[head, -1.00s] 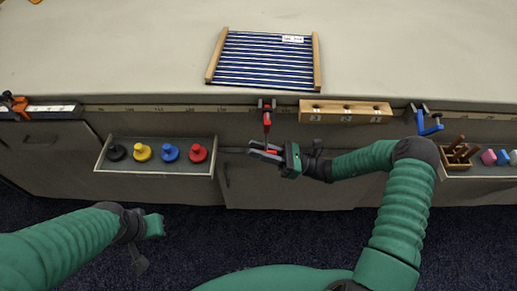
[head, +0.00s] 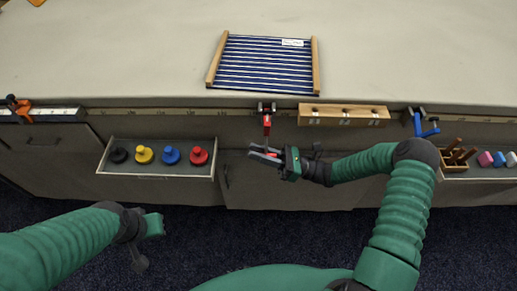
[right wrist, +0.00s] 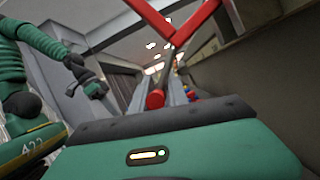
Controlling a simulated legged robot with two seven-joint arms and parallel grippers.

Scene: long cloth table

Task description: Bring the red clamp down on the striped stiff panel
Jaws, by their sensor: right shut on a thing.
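The red clamp (head: 267,122) hangs at the table's front edge, its dark top at the edge and its red screw pointing down. The striped stiff panel (head: 262,62), blue and white with wooden side rails, lies flat on the table behind the clamp, apart from it. My right gripper (head: 263,154) is shut on the clamp's lower end, below the edge. In the right wrist view a red rod (right wrist: 155,98) shows between the fingers, with the red frame (right wrist: 180,30) above. My left gripper (head: 153,226) is low at the left, away from everything; its fingers are unclear.
An open drawer (head: 155,198) with black, yellow, blue and red knobs is at the left. A wooden block (head: 343,115) and a blue clamp (head: 422,124) are right of the red clamp. An orange clamp (head: 18,107) is far left. The tabletop around the panel is clear.

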